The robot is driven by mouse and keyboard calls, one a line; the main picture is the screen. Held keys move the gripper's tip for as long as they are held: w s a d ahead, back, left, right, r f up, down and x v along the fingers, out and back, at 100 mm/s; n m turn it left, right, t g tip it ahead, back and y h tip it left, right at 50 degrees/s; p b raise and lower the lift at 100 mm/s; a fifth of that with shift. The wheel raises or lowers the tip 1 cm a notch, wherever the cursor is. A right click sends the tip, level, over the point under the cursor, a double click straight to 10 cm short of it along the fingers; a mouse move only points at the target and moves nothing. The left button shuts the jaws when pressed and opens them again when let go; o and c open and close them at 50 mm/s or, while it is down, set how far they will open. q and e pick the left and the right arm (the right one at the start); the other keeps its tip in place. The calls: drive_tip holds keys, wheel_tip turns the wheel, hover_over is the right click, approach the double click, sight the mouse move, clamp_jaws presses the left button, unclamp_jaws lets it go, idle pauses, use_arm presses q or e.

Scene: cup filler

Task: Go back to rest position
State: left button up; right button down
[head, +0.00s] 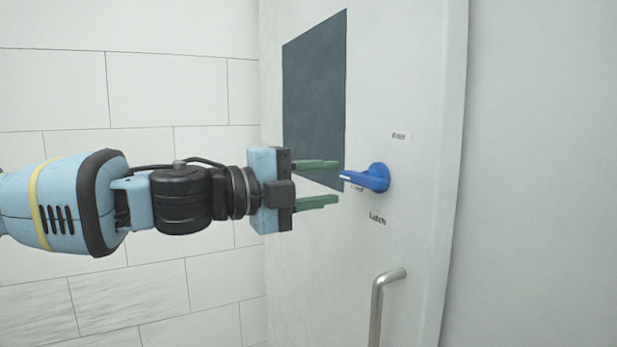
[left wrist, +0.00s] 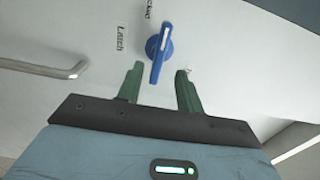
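My left gripper (head: 338,182) reaches in from the left in the head view. Its two green fingers are apart with nothing between them. A blue latch knob (head: 374,178) sits on the white door just beyond the fingertips, its handle pointing left toward them. In the left wrist view the blue knob (left wrist: 160,50) lies ahead of the open gripper (left wrist: 160,80), with its handle end close to the gap between the fingers. I cannot tell whether they touch. My right gripper is not in view.
The white door (head: 420,235) has a dark window panel (head: 315,100) and printed labels around the knob, one reading "Latch". A metal bar handle (head: 378,300) is below the knob and also shows in the left wrist view (left wrist: 45,69). A tiled wall (head: 150,90) stands behind my left arm.

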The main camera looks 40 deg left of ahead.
use_arm(q)
drive_tip(key=shift+s+a, duration=0.15)
drive_tip(key=shift+s, duration=0.25)
idle(0.3)
drive_tip(key=w+f+n+g+y, duration=0.25)
drive_tip(key=f+n, duration=0.85)
drive_tip(key=f, duration=3)
drive_tip(key=s+d+f+n+g+y, duration=0.1)
drive_tip(key=s+d+f+n, duration=0.3)
drive_tip(key=s+f, duration=0.7)
drive_tip(key=s+d+f+n+g+y, duration=0.1)
drive_tip(key=s+d+f+n+g, duration=0.2)
drive_tip(key=s+d+f+n, duration=0.2)
drive_tip(key=s+d+f, duration=0.3)
drive_tip(key=s+f, duration=0.4)
drive_tip(key=f, duration=0.3)
drive_tip(key=shift+s+f+g, duration=0.2)
drive_tip(key=shift+f+g, duration=0.15)
